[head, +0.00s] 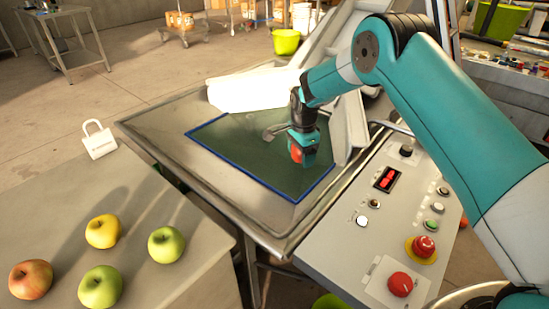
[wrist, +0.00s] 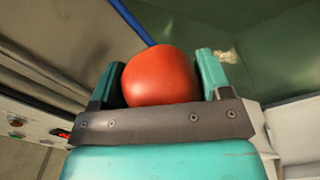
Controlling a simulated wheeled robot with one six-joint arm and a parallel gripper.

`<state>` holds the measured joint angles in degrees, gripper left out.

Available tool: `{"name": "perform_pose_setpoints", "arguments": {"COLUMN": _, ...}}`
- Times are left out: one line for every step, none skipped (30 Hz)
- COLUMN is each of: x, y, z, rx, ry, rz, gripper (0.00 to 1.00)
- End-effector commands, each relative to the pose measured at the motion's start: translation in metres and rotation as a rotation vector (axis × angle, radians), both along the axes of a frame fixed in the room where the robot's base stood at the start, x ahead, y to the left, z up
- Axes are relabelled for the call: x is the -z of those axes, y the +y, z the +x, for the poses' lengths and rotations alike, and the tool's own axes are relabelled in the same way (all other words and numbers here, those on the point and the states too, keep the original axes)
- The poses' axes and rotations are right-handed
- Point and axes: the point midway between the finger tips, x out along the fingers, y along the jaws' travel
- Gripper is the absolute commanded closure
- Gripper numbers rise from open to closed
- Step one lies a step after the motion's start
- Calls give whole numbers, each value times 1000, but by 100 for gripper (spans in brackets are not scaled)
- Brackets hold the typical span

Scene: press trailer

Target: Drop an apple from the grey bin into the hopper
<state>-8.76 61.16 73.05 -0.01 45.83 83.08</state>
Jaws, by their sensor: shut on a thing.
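My gripper (head: 303,146) is shut on a red apple (head: 296,154), with its fingers on either side of it. In the wrist view, the apple (wrist: 160,76) sits between the two teal fingers of the gripper (wrist: 160,68). The gripper hangs over the green, blue-edged area (head: 240,150) in the metal-framed top, which looks like the hopper; its height above that is hard to tell. The green area also fills the upper right of the wrist view (wrist: 270,65). I cannot make out the grey bin.
A grey table (head: 190,285) at lower left holds a yellow apple (head: 103,231), two green apples (head: 166,244) and a red-yellow one (head: 30,279). A white padlock-shaped block (head: 98,141) stands behind. A control panel (head: 350,247) with red buttons lies right of the hopper.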

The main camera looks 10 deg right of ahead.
Motion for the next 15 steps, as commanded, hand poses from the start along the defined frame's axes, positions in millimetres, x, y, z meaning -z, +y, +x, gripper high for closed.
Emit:
{"name": "perform_pose_setpoints", "arguments": {"x": -1, "y": 0, "z": 0, "rx": 0, "ry": -1, "rz": 0, "gripper": 56}}
{"name": "perform_pose_setpoints", "arguments": {"x": -1, "y": 0, "z": 0, "rx": 0, "ry": -1, "rz": 0, "gripper": 56}}
{"name": "perform_pose_setpoints", "arguments": {"x": -1, "y": 0, "z": 0, "rx": 0, "ry": -1, "rz": 0, "gripper": 56}}
{"name": "perform_pose_setpoints", "arguments": {"x": -1, "y": 0, "z": 0, "rx": 0, "ry": -1, "rz": 0, "gripper": 27}}
{"name": "perform_pose_setpoints", "arguments": {"x": -1, "y": 0, "z": 0, "rx": 0, "ry": -1, "rz": 0, "gripper": 20}}
{"name": "perform_pose_setpoints", "arguments": {"x": -1, "y": 0, "z": 0, "rx": 0, "ry": -1, "rz": 0, "gripper": 11}}
{"name": "perform_pose_setpoints", "arguments": {"x": -1, "y": 0, "z": 0, "rx": 0, "ry": -1, "rz": 0, "gripper": 4}}
{"name": "perform_pose_setpoints", "arguments": {"x": -1, "y": 0, "z": 0, "rx": 0, "ry": -1, "rz": 0, "gripper": 0}}
{"name": "perform_pose_setpoints", "arguments": {"x": -1, "y": 0, "z": 0, "rx": 0, "ry": -1, "rz": 0, "gripper": 0}}
{"name": "perform_pose_setpoints", "arguments": {"x": -1, "y": 0, "z": 0, "rx": 0, "ry": -1, "rz": 0, "gripper": 0}}
{"name": "perform_pose_setpoints", "arguments": {"x": -1, "y": 0, "z": 0, "rx": 0, "ry": -1, "rz": 0, "gripper": 0}}
{"name": "perform_pose_setpoints", "arguments": {"x": -1, "y": 0, "z": 0, "rx": 0, "ry": -1, "rz": 0, "gripper": 0}}
{"name": "perform_pose_setpoints", "arguments": {"x": -1, "y": 0, "z": 0, "rx": 0, "ry": 0, "rz": 0, "gripper": 0}}
{"name": "perform_pose_setpoints", "arguments": {"x": -1, "y": 0, "z": 0, "rx": 0, "ry": 0, "rz": 0, "gripper": 0}}
{"name": "perform_pose_setpoints", "arguments": {"x": -2, "y": 0, "z": 0, "rx": 0, "ry": -1, "rz": 0, "gripper": 0}}
